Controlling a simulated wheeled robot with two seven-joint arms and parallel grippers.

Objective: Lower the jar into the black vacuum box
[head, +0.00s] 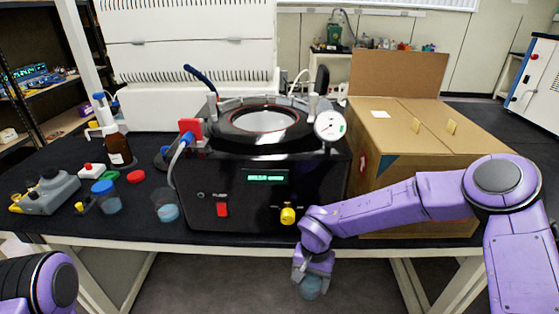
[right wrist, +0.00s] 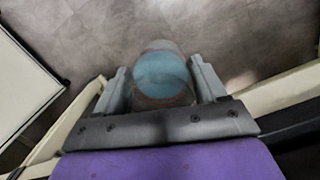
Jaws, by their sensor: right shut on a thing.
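The black vacuum box (head: 262,200) stands on the table with a round ring-shaped opening on top, a green display, a red switch, a yellow knob and a pressure gauge. My right gripper (head: 312,280) hangs low in front of the table edge, below and in front of the box. It is shut on a clear jar with blue contents (head: 311,288). In the right wrist view the jar (right wrist: 162,75) sits between the two fingers, above the grey floor. My left arm shows only in part at the lower left; its gripper is out of view.
Another clear jar with blue contents (head: 167,208) stands left of the box, and a blue-capped jar (head: 106,197) is further left. A brown bottle (head: 117,150) stands behind. A large cardboard box (head: 420,135) fills the table's right side. The table's front edge (head: 210,242) lies behind my right gripper.

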